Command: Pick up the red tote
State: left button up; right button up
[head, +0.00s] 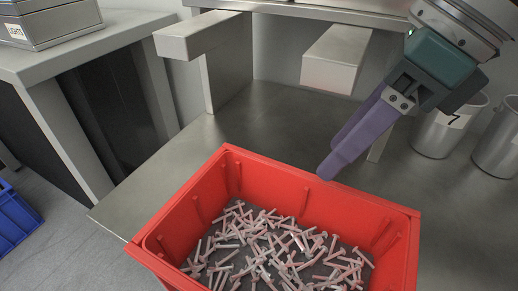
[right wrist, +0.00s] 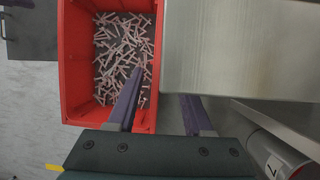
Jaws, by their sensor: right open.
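The red tote (head: 318,203) sits on the metal table in the lower middle of the head view, its bottom corners cut off by the frame. Many pale screws (head: 285,248) lie loose inside it. My right gripper (head: 331,172) is above the tote's far wall, with purple fingers pointing down and left. In the right wrist view, the tote (right wrist: 74,92) is at upper left, and my right gripper (right wrist: 165,102) is open with one finger over the tote and the other outside its wall. Contact with the wall cannot be told. My left gripper is not in view.
Grey cans (head: 440,130) stand at the right; one is marked 7. A metal fixture with two blocks (head: 336,58) stands behind the tote. A blue crate (head: 14,222) is on the floor at left. Bare table (head: 150,190) shows left of the tote.

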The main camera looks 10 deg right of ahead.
aim_at(316, 178)
jog(key=x, duration=0.4)
jog(key=shift+s+a+f, duration=0.2)
jog(key=shift+a+f, duration=0.1)
jog(key=shift+f, duration=0.05)
jog(key=shift+w+f, duration=0.1)
jog(key=shift+f, duration=0.05)
jog(key=shift+f+b, duration=0.25)
jog(key=shift+b, duration=0.05)
grip_shut()
dwell(0.5)
dwell(1.0)
